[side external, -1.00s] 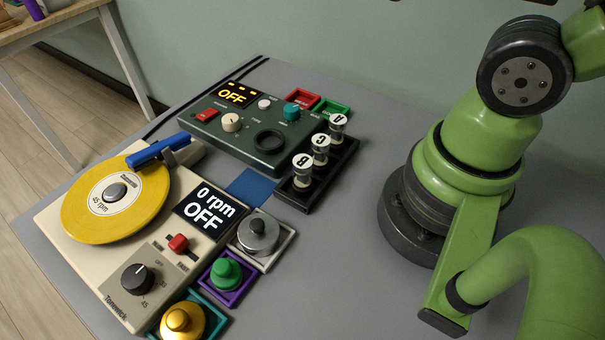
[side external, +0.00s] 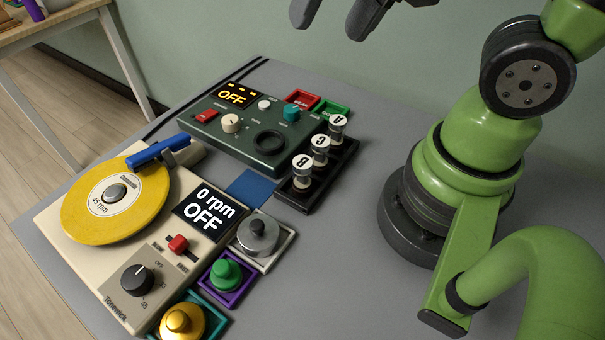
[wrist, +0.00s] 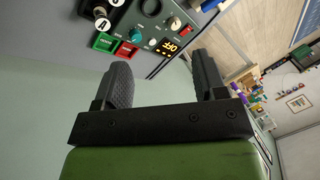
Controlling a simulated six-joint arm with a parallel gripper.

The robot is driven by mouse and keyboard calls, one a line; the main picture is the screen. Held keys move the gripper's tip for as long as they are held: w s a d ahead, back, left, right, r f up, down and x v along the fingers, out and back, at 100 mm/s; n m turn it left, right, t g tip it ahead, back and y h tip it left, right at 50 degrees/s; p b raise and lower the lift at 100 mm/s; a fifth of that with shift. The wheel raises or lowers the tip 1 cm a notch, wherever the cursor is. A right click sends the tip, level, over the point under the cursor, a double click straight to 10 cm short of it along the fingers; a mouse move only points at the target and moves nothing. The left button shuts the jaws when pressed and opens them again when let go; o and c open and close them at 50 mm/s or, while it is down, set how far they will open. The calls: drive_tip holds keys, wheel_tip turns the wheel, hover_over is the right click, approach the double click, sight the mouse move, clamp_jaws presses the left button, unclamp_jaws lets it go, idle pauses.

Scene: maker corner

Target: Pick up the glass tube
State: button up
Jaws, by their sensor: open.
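Three short glass tubes with white lettered caps stand upright in a black rack (side external: 325,187): tube A (side external: 337,133), tube C (side external: 319,156) and tube B (side external: 302,180). In the wrist view, tube A (wrist: 101,14) shows at the upper left edge, with part of another tube beside it. My gripper (side external: 328,28) is open and empty, high above the table at the top of the side view. Its two dark fingers (wrist: 160,62) stand apart in the wrist view, with nothing between them.
A green tester box (side external: 235,140) with a dark round socket (side external: 270,141) stands left of the rack. Red (side external: 303,97) and green (side external: 336,107) trays lie behind it. A turntable with a yellow disc (side external: 85,212) and several knobs in trays fill the left. The table right of the rack is clear.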

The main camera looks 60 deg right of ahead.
wheel_tip(320, 180, down, 8)
drive_tip(key=w+a+m+g+h, duration=0.1)
drive_tip(key=w+a+m+g, duration=0.1)
drive_tip(key=w+m+g, duration=0.1)
drive_tip(key=m+g, duration=0.2)
hover_over(303, 163)
drive_tip(key=shift+h, duration=0.3)
drive_tip(key=f, duration=0.4)
drive_tip(key=w+f, duration=0.1)
drive_tip(key=f, duration=0.1)
wheel_tip(303, 163, down, 5)
drive_tip(key=shift+s+r, duration=0.1)
drive_tip(key=shift+s, duration=0.05)
drive_tip(key=f, duration=0.4)
drive_tip(key=shift+s, duration=0.35)
drive_tip(key=shift+f, duration=0.5)
drive_tip(key=shift+c, duration=0.5)
drive_tip(key=c, duration=0.9)
